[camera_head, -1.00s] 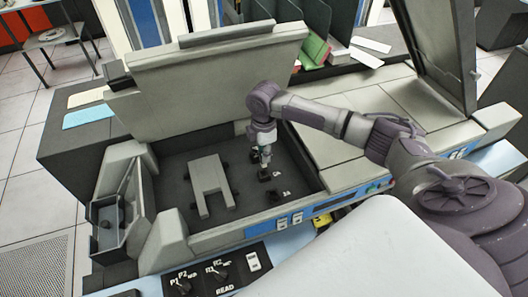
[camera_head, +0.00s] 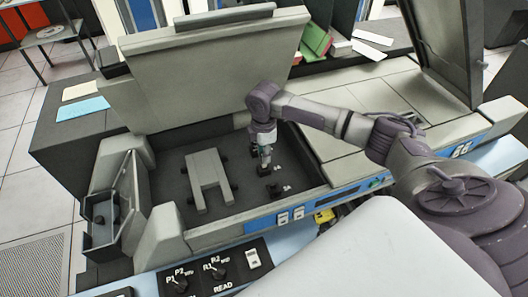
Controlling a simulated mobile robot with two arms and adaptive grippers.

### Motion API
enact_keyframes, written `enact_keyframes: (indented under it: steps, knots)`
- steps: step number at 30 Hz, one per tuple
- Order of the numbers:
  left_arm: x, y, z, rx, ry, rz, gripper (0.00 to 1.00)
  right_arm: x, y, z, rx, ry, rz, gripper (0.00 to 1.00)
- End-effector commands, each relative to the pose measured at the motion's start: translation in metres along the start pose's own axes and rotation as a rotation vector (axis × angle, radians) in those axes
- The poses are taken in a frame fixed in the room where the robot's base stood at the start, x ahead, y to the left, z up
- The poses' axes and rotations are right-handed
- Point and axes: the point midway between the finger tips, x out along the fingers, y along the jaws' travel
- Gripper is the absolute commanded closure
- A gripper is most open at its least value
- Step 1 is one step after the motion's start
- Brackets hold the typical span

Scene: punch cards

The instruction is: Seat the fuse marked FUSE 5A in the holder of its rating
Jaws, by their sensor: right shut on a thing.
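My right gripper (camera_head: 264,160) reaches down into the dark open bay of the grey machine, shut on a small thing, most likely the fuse. The fuse is too small and too hidden by the fingers for its marking to be read. The gripper is directly over the rear small black holder, beside the label that seems to read 5A (camera_head: 277,168); whether the fuse touches or sits in it, I cannot tell. A second black holder (camera_head: 274,190) stands nearer, beside another label (camera_head: 287,188), perhaps 3A, and looks empty. My left gripper is not in view.
A grey raised frame (camera_head: 209,182) stands in the bay left of the gripper. The raised lid (camera_head: 215,70) is behind it. A tray with a dark knob (camera_head: 100,220) hangs at the left. A switch panel (camera_head: 215,270) lies in front.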

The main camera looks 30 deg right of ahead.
Motion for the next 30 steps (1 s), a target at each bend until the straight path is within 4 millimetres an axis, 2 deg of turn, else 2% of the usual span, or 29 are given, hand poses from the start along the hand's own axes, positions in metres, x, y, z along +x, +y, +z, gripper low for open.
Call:
enact_keyframes:
  steps: [15,28,29,30]
  knots:
    - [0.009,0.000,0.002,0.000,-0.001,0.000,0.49,0.021,0.000,-0.001,-0.001,0.001,0.000,1.00]
    - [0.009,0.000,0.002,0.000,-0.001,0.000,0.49,0.024,0.000,-0.001,0.000,0.001,0.000,1.00]
    - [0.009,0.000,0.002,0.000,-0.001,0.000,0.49,0.024,0.000,-0.001,0.000,0.001,0.000,0.69]
    - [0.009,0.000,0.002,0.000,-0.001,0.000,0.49,0.024,0.000,-0.001,0.000,0.001,0.000,0.62]
